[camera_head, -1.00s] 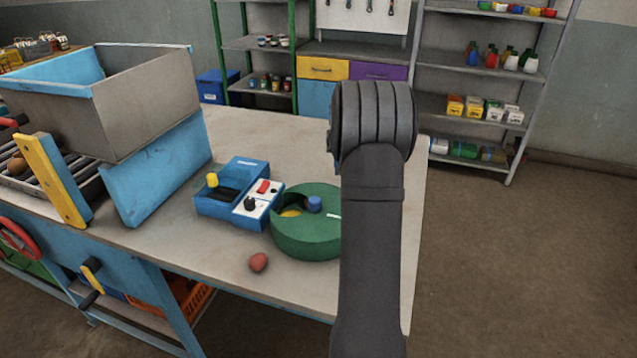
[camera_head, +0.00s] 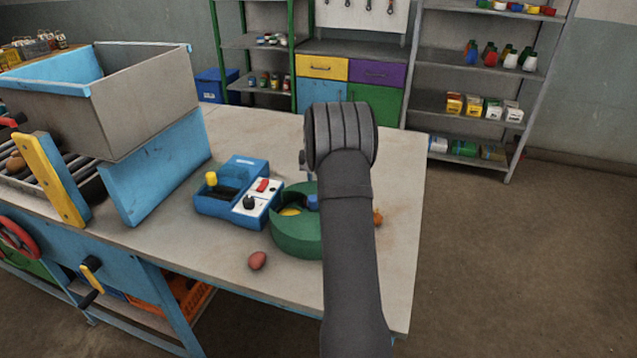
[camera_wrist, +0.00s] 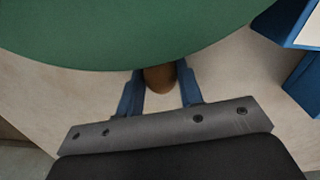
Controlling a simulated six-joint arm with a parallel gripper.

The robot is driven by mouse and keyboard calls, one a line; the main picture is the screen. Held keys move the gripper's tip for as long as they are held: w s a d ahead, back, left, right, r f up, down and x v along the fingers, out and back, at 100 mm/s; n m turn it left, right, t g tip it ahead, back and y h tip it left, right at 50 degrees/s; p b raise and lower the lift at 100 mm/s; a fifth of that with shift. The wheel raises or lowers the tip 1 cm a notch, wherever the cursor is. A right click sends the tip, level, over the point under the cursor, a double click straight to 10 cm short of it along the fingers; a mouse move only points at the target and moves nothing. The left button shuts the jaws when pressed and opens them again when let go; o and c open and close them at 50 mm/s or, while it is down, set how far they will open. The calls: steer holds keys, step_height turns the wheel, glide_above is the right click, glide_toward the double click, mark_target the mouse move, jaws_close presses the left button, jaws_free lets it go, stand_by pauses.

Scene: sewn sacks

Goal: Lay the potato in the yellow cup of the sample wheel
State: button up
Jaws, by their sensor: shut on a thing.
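My gripper (camera_wrist: 160,92) is shut on a brown, rounded potato (camera_wrist: 158,79), seen between its blue fingers in the wrist view. The potato is partly hidden by the green rim above it. The sample wheel (camera_head: 293,238) is a green drum on the table, its right part hidden behind my arm in the head view. It fills the top of the wrist view (camera_wrist: 130,30). The yellow cup (camera_head: 290,212) shows through the opening in the wheel's top.
A blue box with a white switch panel (camera_head: 262,197) stands left of the wheel. A reddish, rounded object (camera_head: 258,260) lies in front. A small orange-brown patch (camera_head: 377,217) shows right of my arm; I cannot tell whether it is the held potato.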

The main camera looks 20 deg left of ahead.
steer(key=shift+f, duration=0.1)
steer(key=o, duration=0.9)
steer(key=shift+o, duration=0.2)
step_height(320, 180, up, 12)
steer(key=shift+f, duration=0.25)
steer(key=shift+o, duration=0.7)
steer(key=shift+r, duration=0.35)
